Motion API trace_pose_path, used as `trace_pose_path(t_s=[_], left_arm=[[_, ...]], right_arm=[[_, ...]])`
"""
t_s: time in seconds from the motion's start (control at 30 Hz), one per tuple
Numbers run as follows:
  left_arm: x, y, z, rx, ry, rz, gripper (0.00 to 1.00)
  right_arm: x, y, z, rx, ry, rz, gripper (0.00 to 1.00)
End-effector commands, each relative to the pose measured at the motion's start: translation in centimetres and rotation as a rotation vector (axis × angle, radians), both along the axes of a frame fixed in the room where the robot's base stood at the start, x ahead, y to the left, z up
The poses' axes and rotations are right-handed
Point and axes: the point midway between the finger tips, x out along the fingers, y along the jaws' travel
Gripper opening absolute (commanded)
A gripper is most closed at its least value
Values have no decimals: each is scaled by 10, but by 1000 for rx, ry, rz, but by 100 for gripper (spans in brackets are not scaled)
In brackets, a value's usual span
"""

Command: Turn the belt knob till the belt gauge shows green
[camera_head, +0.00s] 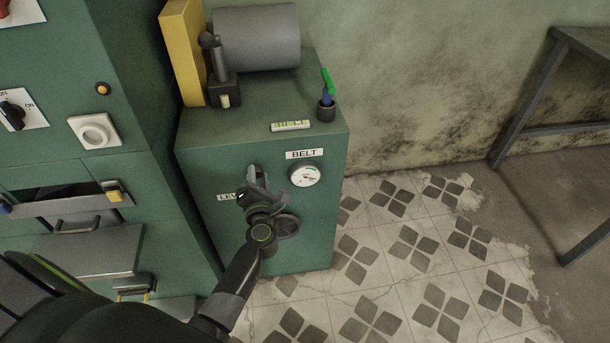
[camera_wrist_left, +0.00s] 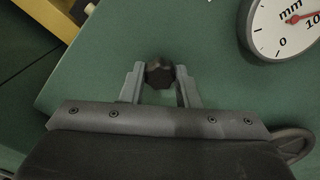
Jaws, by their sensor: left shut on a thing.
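My left gripper (camera_head: 262,184) is at the front of the green cabinet, left of the round white belt gauge (camera_head: 305,175) and its BELT label (camera_head: 304,154). In the left wrist view, its two fingers (camera_wrist_left: 159,78) are closed around a small dark faceted knob (camera_wrist_left: 159,71). In the head view the gripper hides this knob. The gauge is partly in the wrist view (camera_wrist_left: 286,25), marked mm, with a red needle pointing right, near the 10. I cannot make out a green zone under the needle. My right gripper is out of view.
A dark round handwheel (camera_head: 288,226) sits just below right of my left gripper. A label beginning LEV (camera_head: 227,196) is partly covered. The tiled floor (camera_head: 410,240) at right is clear.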

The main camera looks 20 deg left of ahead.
Motion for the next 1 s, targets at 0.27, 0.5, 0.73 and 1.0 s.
trace_pose_path(t_s=[0.27, 0.5, 0.73, 1.0], left_arm=[[0, 0, -2, -120, -72, 0, 12], [-1, 0, -1, -138, -82, -1, 12], [-1, 0, -2, -158, -94, -1, 12], [-1, 0, -2, -267, -160, 0, 12]], right_arm=[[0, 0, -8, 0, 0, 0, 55], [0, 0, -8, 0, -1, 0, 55], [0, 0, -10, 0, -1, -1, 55], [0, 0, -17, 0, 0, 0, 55]])
